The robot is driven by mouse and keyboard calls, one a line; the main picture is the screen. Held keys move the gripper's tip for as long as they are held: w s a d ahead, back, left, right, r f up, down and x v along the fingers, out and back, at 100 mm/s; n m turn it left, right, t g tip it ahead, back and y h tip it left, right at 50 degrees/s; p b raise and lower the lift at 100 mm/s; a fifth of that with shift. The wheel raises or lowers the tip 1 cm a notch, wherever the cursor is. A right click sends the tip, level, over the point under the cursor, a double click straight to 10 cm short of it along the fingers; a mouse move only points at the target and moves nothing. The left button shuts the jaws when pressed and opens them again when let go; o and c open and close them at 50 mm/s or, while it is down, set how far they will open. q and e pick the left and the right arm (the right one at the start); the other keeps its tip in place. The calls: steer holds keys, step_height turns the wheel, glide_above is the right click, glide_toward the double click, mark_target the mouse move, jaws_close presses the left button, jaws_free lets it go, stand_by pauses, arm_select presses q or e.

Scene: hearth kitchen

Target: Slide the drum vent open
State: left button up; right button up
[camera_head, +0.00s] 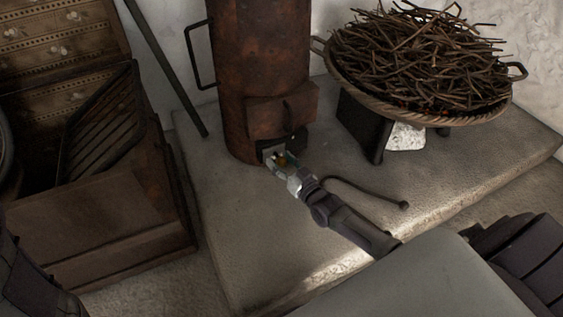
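A rusty metal drum (260,55) stands upright on the stone hearth slab. A rusty boxy panel with a dark upright handle (287,110) juts from its lower front. Below the panel is a dark opening (297,140) at the drum's foot. My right gripper (276,156) is at the drum's base, just in front of this opening, reaching in from the lower right. Its fingertips are small and partly lost against the dark opening, so I cannot tell whether they are open or touch the vent. My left gripper is not in view.
A wide basket of twigs (420,60) stands on dark legs to the right. A thin hooked rod (370,194) lies on the slab (470,170) beside my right arm. A dark bar (165,65) leans at the left, near a wooden drawer chest (60,45) and box (90,225).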

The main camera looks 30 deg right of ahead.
jaws_close()
steer(key=d, duration=0.5)
steer(key=shift+s+d+f, duration=0.1)
steer(key=shift+s+d, duration=0.1)
steer(key=shift+d, duration=0.6)
steer(key=shift+o, duration=0.2)
jaws_free()
steer(key=shift+d, duration=0.1)
steer(key=s, duration=0.4)
steer(key=s+d, duration=0.1)
steer(key=s, duration=0.7)
steer(key=shift+d, duration=0.25)
